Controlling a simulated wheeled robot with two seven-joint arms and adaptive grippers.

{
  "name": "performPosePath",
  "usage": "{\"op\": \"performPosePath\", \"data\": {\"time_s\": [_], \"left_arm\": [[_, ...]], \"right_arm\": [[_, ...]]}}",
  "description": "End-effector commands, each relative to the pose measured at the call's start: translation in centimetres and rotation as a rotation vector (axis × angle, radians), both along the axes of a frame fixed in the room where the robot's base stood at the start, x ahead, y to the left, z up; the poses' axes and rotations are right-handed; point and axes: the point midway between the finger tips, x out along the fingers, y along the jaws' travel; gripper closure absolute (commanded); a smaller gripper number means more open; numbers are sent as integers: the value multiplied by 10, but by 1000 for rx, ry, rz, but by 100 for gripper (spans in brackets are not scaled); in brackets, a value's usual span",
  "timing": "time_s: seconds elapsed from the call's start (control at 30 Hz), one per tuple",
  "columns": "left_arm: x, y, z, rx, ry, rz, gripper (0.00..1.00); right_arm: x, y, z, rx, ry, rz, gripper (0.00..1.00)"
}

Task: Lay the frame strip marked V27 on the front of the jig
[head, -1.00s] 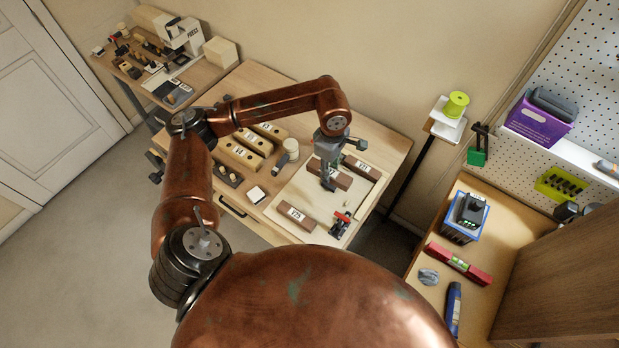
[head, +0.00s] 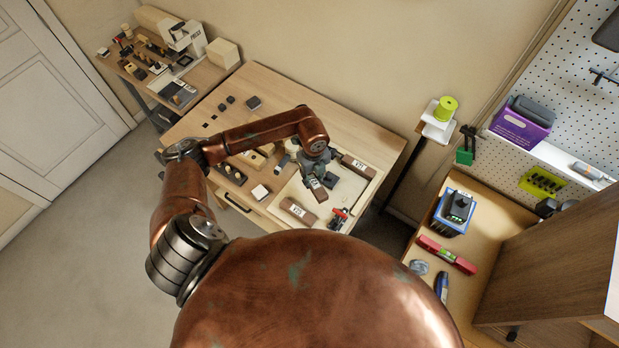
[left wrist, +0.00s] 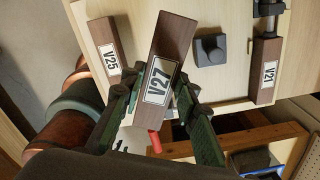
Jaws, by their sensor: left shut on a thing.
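The strip marked V27 (left wrist: 172,48) is dark brown wood with a white label. My left gripper (left wrist: 158,100) is shut on it near the label, and the strip looks raised above the board. In the head view my left gripper (head: 319,180) hangs over the pale jig board (head: 284,190) and partly hides the strip. The strip marked V25 (head: 298,212) lies at the board's near left; it also shows in the left wrist view (left wrist: 104,48). The strip marked V21 (head: 358,166) lies at the far right, also in the left wrist view (left wrist: 267,68). My right gripper is out of view.
A red-handled clamp (head: 339,217) stands at the jig's near edge. A dark square block (left wrist: 210,49) sits on the board between V25 and V21. A white square item (head: 260,192) lies left of the jig.

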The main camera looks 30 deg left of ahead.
Motion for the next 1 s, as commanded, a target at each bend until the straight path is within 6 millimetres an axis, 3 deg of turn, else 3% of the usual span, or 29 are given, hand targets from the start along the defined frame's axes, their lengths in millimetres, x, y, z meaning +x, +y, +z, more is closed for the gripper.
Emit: {"op": "performPosePath", "data": {"time_s": [0.1, 0.3, 0.67, 1.0], "left_arm": [[-5, 4, -3, 3, 5, 222, 98], [-10, 9, -9, 6, 6, 432, 98], [-11, 9, -24, 7, 7, 464, 98], [-11, 9, -56, 9, 7, 464, 98]], "right_arm": [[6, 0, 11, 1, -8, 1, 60], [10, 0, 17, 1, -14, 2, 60], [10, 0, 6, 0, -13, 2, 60], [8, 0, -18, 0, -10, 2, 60]]}}
